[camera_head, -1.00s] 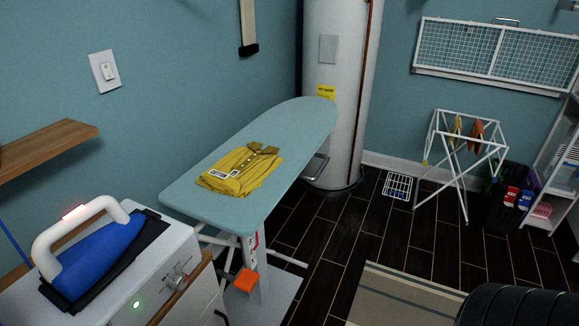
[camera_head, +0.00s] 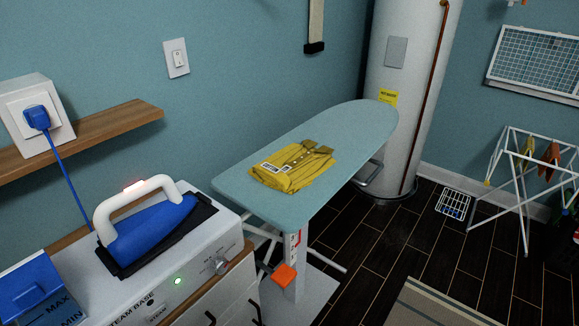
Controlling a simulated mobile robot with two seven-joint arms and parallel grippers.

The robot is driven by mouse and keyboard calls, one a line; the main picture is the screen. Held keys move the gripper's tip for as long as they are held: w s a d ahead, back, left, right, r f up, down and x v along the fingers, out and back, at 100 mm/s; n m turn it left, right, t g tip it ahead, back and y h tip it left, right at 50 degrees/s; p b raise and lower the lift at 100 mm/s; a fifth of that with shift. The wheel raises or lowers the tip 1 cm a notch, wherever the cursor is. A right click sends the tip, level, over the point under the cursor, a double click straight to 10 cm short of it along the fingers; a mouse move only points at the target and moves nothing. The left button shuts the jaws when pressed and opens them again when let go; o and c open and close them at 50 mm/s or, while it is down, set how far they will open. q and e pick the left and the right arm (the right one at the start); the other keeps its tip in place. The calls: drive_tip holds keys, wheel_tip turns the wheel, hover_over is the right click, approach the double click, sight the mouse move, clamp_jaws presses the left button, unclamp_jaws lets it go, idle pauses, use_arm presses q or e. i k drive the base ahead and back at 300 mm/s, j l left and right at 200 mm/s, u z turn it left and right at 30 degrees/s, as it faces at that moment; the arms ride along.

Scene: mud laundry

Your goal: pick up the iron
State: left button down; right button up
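The iron (camera_head: 150,226) has a blue body and a white arched handle with a small red light on top. It rests on a black pad on the white steam base (camera_head: 192,284) at the lower left. The base has a lit green light and a knob on its front. Neither of my grippers shows in the head view.
An ironing board (camera_head: 240,182) with a folded yellow shirt (camera_head: 293,166) stands right of the iron. A blue cord runs from a wall plug (camera_head: 37,117) down behind the iron. A wooden shelf (camera_head: 100,140) is on the left wall. A drying rack (camera_head: 520,180) stands far right.

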sight(128, 241)
drive_tip(key=i+l+u, duration=0.15)
drive_tip(key=l+u, duration=0.55)
drive_tip(key=l, duration=0.2)
drive_tip(key=i, duration=0.05)
